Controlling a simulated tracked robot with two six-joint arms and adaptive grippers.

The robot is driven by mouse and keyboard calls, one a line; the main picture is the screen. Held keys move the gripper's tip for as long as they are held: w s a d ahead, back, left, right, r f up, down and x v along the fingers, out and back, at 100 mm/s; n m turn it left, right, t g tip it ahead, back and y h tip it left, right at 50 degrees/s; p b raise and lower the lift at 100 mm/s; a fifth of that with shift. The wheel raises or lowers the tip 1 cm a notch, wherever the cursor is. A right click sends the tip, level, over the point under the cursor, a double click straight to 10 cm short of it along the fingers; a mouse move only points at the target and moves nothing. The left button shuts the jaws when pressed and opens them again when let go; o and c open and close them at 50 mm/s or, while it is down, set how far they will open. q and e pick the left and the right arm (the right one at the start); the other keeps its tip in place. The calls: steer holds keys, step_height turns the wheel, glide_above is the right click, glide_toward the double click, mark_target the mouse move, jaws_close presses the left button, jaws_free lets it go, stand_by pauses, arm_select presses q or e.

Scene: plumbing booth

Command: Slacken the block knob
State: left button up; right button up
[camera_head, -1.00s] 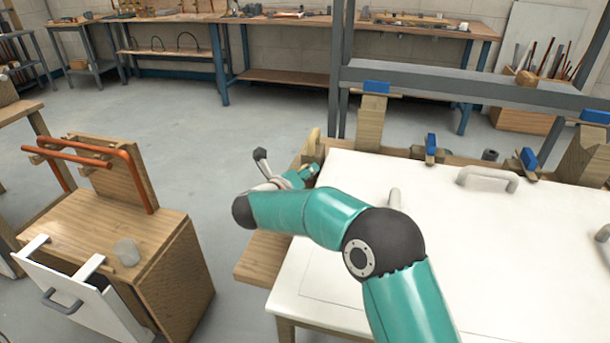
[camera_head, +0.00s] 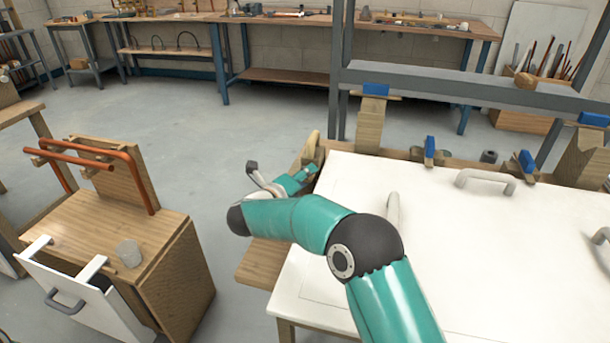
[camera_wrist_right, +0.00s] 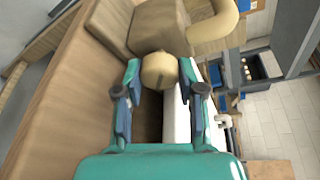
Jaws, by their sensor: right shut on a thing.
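The block knob (camera_wrist_right: 158,70) is a pale round wooden piece in front of a wooden block (camera_wrist_right: 118,25) in the right wrist view. My right gripper (camera_wrist_right: 160,75) has its two fingers on either side of the knob and is shut on it. In the head view my right gripper (camera_head: 302,178) is at the left edge of the bench, beside the wooden parts at its far left corner; the knob itself is not clear there. My left gripper is in neither view.
A large white panel (camera_head: 480,240) with grey handles covers the bench to the right of my arm. Blue-topped clamps (camera_head: 430,150) and wooden posts line its far side. A wooden cabinet (camera_head: 180,270) with copper pipe (camera_head: 130,165) stands to the left. Open floor lies between.

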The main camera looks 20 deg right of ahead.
steer(key=n+h, duration=0.1)
steer(key=n, duration=0.1)
steer(key=n+h, duration=0.1)
steer(key=n, duration=0.2)
steer(key=shift+a+f+n, duration=0.1)
steer(key=shift+f+n, duration=0.2)
steer(key=shift+f, duration=0.1)
stand_by(0.4)
steer(key=o, duration=0.9)
steer(key=shift+c, duration=0.2)
steer(key=v, duration=1.2)
steer(key=shift+s+f, duration=0.1)
steer(key=shift+f, duration=0.1)
